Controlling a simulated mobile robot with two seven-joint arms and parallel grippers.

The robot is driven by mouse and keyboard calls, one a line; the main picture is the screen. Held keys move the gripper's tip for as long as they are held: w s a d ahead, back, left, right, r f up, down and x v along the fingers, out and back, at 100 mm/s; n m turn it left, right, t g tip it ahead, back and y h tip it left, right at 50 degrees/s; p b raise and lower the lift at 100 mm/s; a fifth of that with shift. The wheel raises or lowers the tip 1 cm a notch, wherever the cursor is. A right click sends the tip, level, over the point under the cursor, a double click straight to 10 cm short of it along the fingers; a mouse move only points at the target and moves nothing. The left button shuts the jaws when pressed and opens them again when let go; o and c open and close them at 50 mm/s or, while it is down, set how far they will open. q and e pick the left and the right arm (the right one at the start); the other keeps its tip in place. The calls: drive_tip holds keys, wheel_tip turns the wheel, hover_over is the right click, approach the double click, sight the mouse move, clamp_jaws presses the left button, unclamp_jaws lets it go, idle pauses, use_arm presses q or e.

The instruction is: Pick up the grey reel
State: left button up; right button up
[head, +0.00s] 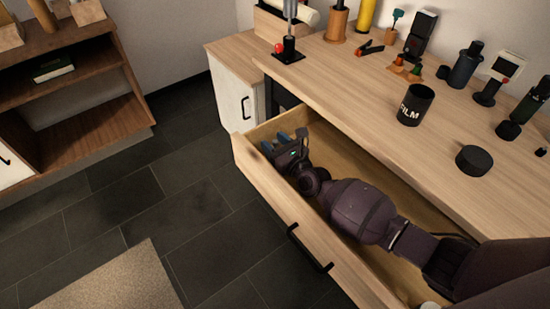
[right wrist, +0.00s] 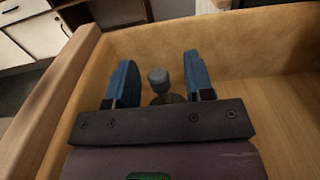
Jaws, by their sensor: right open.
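My right gripper (head: 291,138) is inside the open drawer (head: 262,177), near its far left end. In the right wrist view its two blue fingers (right wrist: 160,76) stand apart. A small grey piece with a rounded top, apparently the grey reel (right wrist: 158,78), shows between the fingers, with a wider part below it. The gripper body hides its lower part, and I see no finger clearly touching it. In the head view my gripper and arm hide it. My left gripper is not in view.
The drawer walls (right wrist: 240,42) rise close around my right gripper. The tabletop above holds a black FILM cup (head: 415,104), a dark round puck (head: 474,160) and several tools and bottles. A brown shelf (head: 95,128) stands at left, with open floor before it.

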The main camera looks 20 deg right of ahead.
drive_tip(key=shift+x, duration=0.75)
clamp_jaws()
